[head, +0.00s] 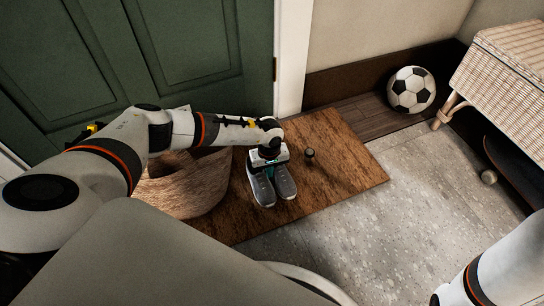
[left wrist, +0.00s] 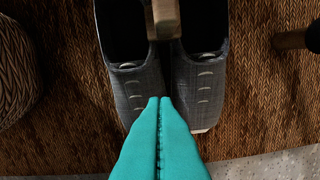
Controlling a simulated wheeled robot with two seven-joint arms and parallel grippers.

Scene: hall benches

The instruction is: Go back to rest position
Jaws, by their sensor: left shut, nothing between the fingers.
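A pair of grey shoes (head: 264,191) stands side by side on the brown mat (head: 345,172) in the head view. The shoes also show in the left wrist view (left wrist: 201,88), toes toward the bottom. My left gripper (head: 270,166) is over the shoes in the head view. In the left wrist view its teal fingers (left wrist: 160,102) are pressed together, empty, in front of the shoe toes. I cannot tell whether they touch the shoes. My right arm shows at the lower right of the head view, but its gripper is out of the picture.
A woven basket (head: 187,187) stands left of the shoes, partly behind my left arm. A small dark cylinder (head: 309,154) stands right of them. A football (head: 411,89) and a wicker bench (head: 510,82) are at the right. A green door (head: 195,45) is behind; the tiled floor is mostly clear.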

